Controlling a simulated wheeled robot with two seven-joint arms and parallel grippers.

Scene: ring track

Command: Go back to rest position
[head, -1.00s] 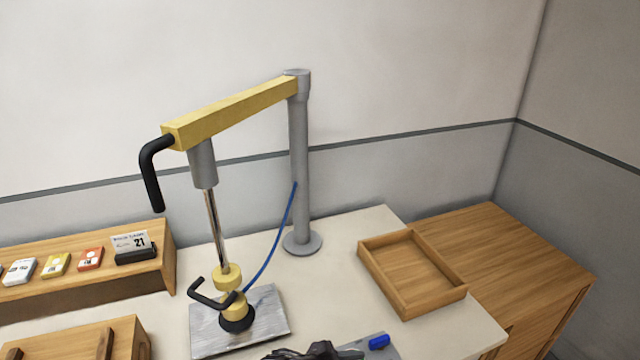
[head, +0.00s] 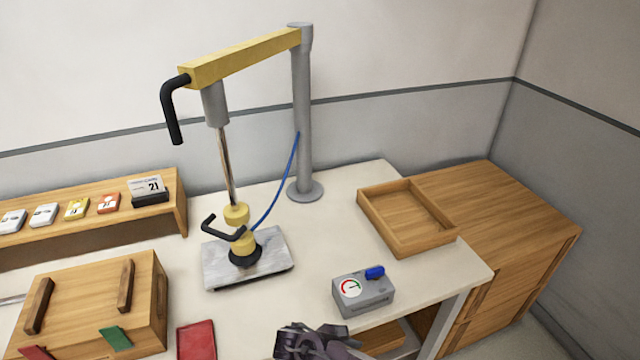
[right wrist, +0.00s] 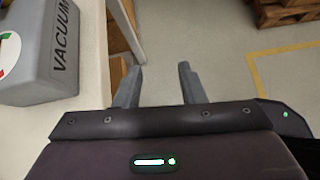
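My right gripper (right wrist: 157,85) shows in the right wrist view with its two fingers apart and nothing between them, past the table's edge and over the floor. The grey vacuum box (right wrist: 45,50) is to its left, apart from the fingers. In the head view a dark part of my right arm (head: 312,342) is at the bottom middle, in front of the grey box (head: 362,292), which has a gauge and a blue knob. The fingertips are not visible there. My left gripper is not in either view.
A yellow jointed arm (head: 240,57) on a grey post stands over a metal plate (head: 215,265). A wooden tray (head: 405,215) is at the right. A wooden box (head: 70,290) and a red item (head: 196,340) are at the front left.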

